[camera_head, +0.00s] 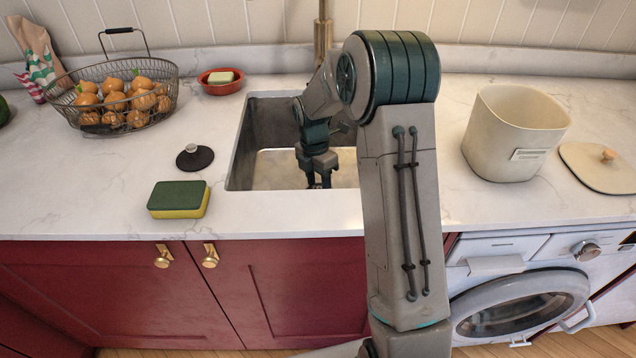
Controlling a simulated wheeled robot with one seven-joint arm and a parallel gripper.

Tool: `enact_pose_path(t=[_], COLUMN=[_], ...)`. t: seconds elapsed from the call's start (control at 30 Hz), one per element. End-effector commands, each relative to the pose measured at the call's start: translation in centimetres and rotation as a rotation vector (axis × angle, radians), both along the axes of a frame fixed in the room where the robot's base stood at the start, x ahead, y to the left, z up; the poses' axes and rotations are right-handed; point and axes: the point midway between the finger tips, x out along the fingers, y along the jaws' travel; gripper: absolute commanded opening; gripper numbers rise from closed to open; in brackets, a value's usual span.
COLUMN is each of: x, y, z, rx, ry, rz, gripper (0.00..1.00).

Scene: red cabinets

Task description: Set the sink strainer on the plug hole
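The sink strainer (194,157), a dark round disc with a small light knob on top, lies flat on the counter left of the sink. The sink (270,172) is a rectangular basin set into the counter, with a grey wall and a pale floor. No plug hole shows; my arm covers the right part of the basin. My gripper (318,183) points down over the basin, right of the strainer and apart from it. Its fingertips are small and dark, so I cannot tell whether they are open or shut.
A yellow-green sponge (179,200) lies in front of the strainer. A tap (322,30) rises behind the sink. A cream bin (512,135) and its lid (603,168) are at right.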

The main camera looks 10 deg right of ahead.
Motion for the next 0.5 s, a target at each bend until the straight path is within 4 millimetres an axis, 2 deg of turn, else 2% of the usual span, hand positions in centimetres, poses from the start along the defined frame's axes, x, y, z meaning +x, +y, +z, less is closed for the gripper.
enact_pose_path(t=[0.3,0.5], x=[0.9,1.3], y=[0.3,0.4], z=[6.9,10.8], rx=[0.000,0.000], ry=[-0.007,-0.005], rz=[0.000,-0.001], gripper=[0.45,0.45])
